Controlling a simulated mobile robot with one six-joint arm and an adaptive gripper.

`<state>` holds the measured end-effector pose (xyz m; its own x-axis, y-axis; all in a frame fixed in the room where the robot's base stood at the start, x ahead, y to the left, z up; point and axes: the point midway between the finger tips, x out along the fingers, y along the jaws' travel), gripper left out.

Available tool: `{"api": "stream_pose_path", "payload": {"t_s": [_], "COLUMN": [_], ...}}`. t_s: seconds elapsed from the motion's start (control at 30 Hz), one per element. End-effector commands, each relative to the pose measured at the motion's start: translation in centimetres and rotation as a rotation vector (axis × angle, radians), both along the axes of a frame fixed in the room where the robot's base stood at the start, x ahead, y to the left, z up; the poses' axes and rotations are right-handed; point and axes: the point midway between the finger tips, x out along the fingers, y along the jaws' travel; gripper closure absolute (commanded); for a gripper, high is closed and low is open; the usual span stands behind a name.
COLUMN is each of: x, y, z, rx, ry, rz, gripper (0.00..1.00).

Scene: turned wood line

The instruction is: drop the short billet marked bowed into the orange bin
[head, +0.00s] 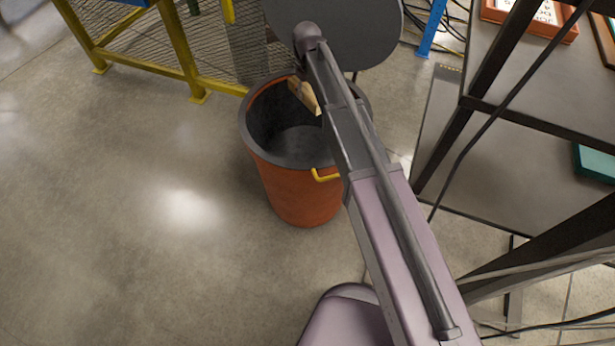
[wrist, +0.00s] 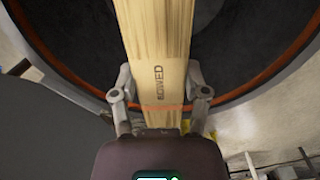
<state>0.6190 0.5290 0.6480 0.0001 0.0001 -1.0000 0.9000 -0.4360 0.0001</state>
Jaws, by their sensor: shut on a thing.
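The short billet (wrist: 157,45) is pale wood with the word BOWED on its face. My gripper (wrist: 160,95) is shut on it, with one finger on each side. In the wrist view the billet reaches out over the dark inside of the orange bin. In the head view a part of the billet (head: 304,95) shows at the bin's far side, beside my arm. The orange bin (head: 298,193) stands upright on the floor, with a dark inside and a yellow handle; its rim (wrist: 60,62) also shows in the wrist view. My arm hides the gripper in the head view.
A yellow frame with wire mesh (head: 180,50) stands behind the bin to the left. A dark-framed rack with grey shelves (head: 500,165) stands close on the right, with cables near it. The concrete floor (head: 120,220) on the left is clear.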

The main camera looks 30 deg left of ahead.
Motion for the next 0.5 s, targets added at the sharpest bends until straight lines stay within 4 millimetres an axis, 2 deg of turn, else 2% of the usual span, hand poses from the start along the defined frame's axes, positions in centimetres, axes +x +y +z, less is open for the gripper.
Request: {"api": "stream_pose_path", "payload": {"t_s": [0.03,0.2,0.5], "x": [0.0,0.0,0.0], "y": [0.0,0.0,0.0], "z": [-0.9,-2.1,-3.2], "rx": [0.000,0.000,0.000], "ry": [0.000,0.000,0.000], "rz": [0.000,0.000,0.000], "gripper": [0.98,0.98,0.98]}}
